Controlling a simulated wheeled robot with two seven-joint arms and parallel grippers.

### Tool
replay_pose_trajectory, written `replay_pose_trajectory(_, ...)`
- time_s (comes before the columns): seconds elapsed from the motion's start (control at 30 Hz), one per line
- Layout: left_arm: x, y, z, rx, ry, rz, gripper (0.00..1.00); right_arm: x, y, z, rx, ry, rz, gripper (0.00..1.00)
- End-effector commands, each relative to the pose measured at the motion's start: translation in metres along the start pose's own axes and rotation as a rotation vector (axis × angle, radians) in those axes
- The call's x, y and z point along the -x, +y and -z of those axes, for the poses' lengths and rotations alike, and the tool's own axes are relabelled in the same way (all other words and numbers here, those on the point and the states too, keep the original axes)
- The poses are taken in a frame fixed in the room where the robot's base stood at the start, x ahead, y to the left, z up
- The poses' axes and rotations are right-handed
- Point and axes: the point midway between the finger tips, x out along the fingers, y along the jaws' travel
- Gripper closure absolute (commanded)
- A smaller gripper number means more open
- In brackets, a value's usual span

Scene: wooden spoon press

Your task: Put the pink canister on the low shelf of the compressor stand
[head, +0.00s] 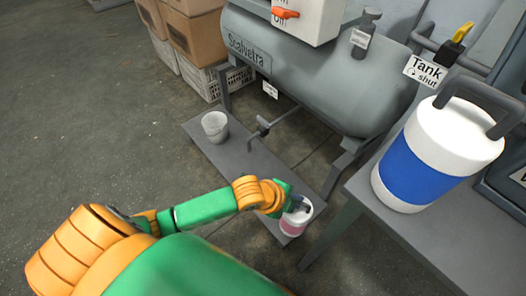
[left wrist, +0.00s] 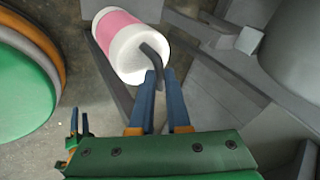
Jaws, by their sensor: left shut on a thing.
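The pink canister (head: 291,228) has white ends, a pink band and a dark bent handle. My left gripper (head: 299,206) is shut on that handle. In the left wrist view the canister (left wrist: 127,48) hangs beyond my fingers (left wrist: 160,98), tilted in the picture. The low shelf (head: 240,158) of the compressor stand is a grey board under the tank. In the head view the canister is at its near right end, by the front edge; its height above it is unclear. My right gripper (left wrist: 79,120) shows small in the left wrist view, its fingers apart and empty.
A pale bucket (head: 214,126) stands on the shelf's left part. A valve handle (head: 262,127) hangs under the grey tank (head: 310,75). A blue-and-white canister (head: 430,160) stands on the grey table (head: 400,232) at right. Boxes (head: 195,40) are behind. The shelf's middle is clear.

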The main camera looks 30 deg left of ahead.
Motion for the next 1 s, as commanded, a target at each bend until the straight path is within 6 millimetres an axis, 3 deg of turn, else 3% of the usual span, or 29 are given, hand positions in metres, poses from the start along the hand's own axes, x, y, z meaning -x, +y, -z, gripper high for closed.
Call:
replay_pose_trajectory(0.43,-0.044,-0.033,-0.052,0.003,0.000,0.006,1.00,-0.005,-0.017,0.033,-0.007,0.018,0.029,0.54)
replay_pose_trajectory(0.77,-0.076,-0.044,-0.082,0.003,0.001,0.005,1.00,0.034,-0.016,0.075,-0.017,0.060,0.033,0.54)
replay_pose_trajectory(1.0,-0.103,-0.047,-0.104,0.003,0.001,0.005,1.00,0.083,-0.014,0.092,-0.021,0.094,0.036,0.54)
